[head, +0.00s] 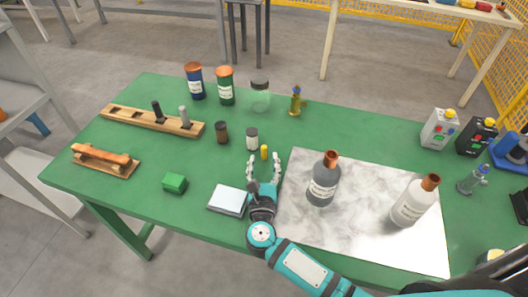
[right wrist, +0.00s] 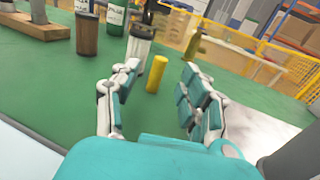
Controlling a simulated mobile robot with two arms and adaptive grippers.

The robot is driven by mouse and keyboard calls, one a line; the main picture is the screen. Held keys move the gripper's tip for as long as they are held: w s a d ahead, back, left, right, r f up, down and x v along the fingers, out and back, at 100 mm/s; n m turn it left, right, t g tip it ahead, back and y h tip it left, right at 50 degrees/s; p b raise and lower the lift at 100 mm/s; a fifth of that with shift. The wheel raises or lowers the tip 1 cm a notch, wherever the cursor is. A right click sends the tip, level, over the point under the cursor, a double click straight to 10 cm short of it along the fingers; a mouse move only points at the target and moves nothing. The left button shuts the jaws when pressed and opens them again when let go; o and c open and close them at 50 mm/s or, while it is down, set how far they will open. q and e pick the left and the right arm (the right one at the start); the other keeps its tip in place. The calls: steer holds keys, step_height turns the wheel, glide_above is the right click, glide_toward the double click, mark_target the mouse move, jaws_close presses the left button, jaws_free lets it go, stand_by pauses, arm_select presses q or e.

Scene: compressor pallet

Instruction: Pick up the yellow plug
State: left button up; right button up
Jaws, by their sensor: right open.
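The yellow plug (head: 264,152) is a small upright cylinder on the green table, just beyond my right gripper's fingertips. In the right wrist view the yellow plug (right wrist: 156,74) stands between the two fingers, slightly nearer the left one. My right gripper (head: 264,165) is open and empty, with one finger on each side of the plug's line; it also shows in the right wrist view (right wrist: 158,80). I cannot tell whether a finger touches the plug. My left gripper is not in view.
A grey bottle (head: 322,182) stands right of my gripper on the marbled sheet (head: 350,238). A pale block (head: 227,200) lies left of my gripper.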

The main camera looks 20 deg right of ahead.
mark_target(264, 151)
steer(key=x, duration=0.4)
steer(key=shift+w+d+r+p, duration=0.1)
steer(key=shift+w+p, duration=0.25)
steer(key=shift+w+d, duration=0.1)
steer(key=shift+w, duration=0.4)
steer(key=c, duration=0.8)
jaws_close()
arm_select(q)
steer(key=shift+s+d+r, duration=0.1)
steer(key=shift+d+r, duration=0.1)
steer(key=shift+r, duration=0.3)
